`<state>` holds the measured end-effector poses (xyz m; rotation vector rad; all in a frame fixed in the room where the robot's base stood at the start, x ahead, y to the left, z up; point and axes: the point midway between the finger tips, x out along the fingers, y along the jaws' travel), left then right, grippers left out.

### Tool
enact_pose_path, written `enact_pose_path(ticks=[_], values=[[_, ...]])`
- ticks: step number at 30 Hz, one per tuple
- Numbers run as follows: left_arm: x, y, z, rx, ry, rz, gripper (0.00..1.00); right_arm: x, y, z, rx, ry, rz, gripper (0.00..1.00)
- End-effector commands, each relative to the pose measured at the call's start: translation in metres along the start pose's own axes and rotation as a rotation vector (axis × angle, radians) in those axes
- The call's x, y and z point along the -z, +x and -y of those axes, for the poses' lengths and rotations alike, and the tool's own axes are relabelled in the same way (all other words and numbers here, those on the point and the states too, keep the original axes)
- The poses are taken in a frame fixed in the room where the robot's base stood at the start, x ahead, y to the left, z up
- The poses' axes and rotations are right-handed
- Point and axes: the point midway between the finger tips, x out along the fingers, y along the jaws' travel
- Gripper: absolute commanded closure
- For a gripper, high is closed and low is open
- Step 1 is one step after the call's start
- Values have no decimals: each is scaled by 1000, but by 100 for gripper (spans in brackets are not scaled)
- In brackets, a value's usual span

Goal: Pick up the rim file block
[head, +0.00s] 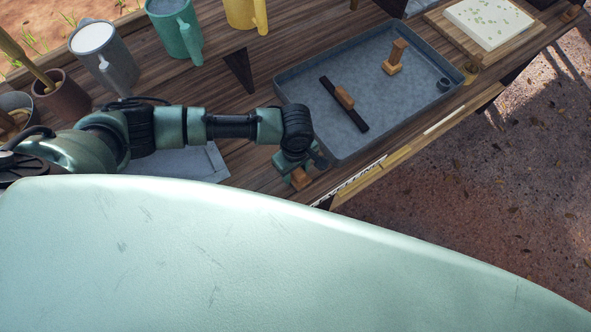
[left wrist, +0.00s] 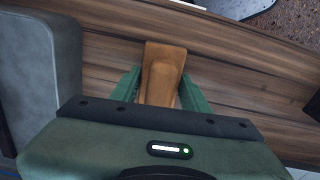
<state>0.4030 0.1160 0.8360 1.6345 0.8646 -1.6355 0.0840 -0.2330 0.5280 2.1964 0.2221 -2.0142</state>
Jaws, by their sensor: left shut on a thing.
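My left gripper (head: 294,174) is at the bench's front edge, just left of the grey tray. It is shut on a brown wooden block (head: 300,179), which I take to be the rim file block. In the left wrist view the block (left wrist: 162,72) sticks out between the two green fingers of the gripper (left wrist: 163,90), over the wooden bench top. I cannot tell whether the block touches the bench. My right gripper is not in view.
A grey tray (head: 289,92) holds a dark bar with a wooden grip (head: 345,98) and a small wooden stand (head: 396,57). Grey, teal (head: 180,32) and yellow (head: 244,12) jugs stand along the back. A pale board (head: 489,22) lies far right.

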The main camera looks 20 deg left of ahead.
Motion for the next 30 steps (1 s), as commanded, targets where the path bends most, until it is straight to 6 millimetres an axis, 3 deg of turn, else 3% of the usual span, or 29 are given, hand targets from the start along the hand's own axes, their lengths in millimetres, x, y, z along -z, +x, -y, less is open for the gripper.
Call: enact_pose_path(ticks=[5,8,15,21,30], values=[[0,-18,-1,-4,0,2,100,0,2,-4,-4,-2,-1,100],[0,-39,-2,-7,1,1,100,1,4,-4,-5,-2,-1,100],[0,-111,-2,-9,2,-1,100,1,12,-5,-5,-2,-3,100],[0,-161,-2,-7,2,0,100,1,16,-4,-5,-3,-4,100],[0,-196,-1,-2,0,0,100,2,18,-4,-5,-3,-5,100]])
